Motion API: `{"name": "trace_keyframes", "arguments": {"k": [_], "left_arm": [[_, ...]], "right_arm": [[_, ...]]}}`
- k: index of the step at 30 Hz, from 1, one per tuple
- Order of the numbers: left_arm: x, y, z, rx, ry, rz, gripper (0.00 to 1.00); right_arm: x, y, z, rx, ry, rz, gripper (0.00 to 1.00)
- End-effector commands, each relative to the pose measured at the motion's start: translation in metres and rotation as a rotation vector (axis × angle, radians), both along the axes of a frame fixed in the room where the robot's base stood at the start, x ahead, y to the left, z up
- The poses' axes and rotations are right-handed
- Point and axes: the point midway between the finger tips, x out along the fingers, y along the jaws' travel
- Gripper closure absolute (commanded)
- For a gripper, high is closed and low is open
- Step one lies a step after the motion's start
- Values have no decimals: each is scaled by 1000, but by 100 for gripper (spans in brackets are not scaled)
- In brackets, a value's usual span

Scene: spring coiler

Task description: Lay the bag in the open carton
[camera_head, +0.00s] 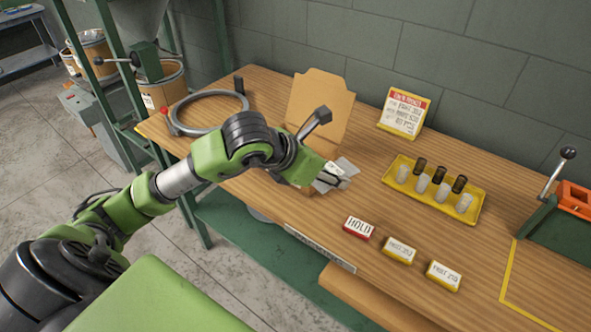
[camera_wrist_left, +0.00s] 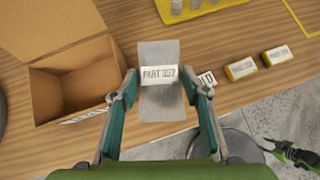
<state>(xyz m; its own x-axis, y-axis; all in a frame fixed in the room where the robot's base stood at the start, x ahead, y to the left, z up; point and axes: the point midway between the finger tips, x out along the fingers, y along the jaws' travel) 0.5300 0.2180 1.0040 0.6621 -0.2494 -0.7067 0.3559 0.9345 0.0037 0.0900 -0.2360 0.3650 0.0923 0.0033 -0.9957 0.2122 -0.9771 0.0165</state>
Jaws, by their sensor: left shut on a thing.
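The bag (camera_wrist_left: 160,90) is a flat grey translucent pouch with a white "PART" label. My left gripper (camera_wrist_left: 160,97) is shut on it, one finger at each side. In the head view the bag (camera_head: 346,166) shows at the tip of my left gripper (camera_head: 334,178), above the table. The open carton (camera_wrist_left: 98,77) is brown and looks empty in the wrist view, just left of the bag, its lid folded back. In the head view the carton's raised lid (camera_head: 318,108) stands behind my gripper, which hides most of the box. Part of my right arm (camera_wrist_left: 296,155) shows small at lower right.
A yellow tray (camera_head: 414,200) of dark and pale cylinders stands to the right. A red block (camera_head: 358,228) and two yellow labelled blocks (camera_head: 400,250) lie near the front edge. A sign (camera_head: 404,111), a grey ring (camera_head: 210,93) and a green lever device (camera_head: 555,225) are around.

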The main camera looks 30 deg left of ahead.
Motion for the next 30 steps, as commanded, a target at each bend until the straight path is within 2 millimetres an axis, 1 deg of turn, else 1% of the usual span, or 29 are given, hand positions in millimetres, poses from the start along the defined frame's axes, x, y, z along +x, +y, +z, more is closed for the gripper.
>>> {"name": "trace_keyframes", "arguments": {"k": [1, 6, 10, 14, 17, 26, 27, 30], "left_arm": [[10, 4, 11, 1, -11, 45, 83], [30, 15, 35, 0, -7, 180, 83], [38, 21, 48, -2, -6, 247, 83], [41, 26, 52, -1, 0, 281, 83], [45, 37, 49, -1, 4, 291, 83], [66, 106, 19, 1, 8, 292, 83], [68, 116, 14, 2, 8, 292, 83], [73, 129, -8, -1, 9, 288, 83]], "right_arm": [[0, -3, -4, -3, 0, -1, 60], [0, -8, -8, -8, 1, -1, 60], [-1, -7, -10, -8, 1, -1, 60], [-1, -5, -10, -5, 1, 0, 60], [-1, -1, -6, 0, 2, 0, 60], [-1, 7, 16, 9, 2, 1, 60], [-1, 7, 19, 9, 2, 1, 60], [-2, 7, 24, 8, 2, 1, 60]]}}
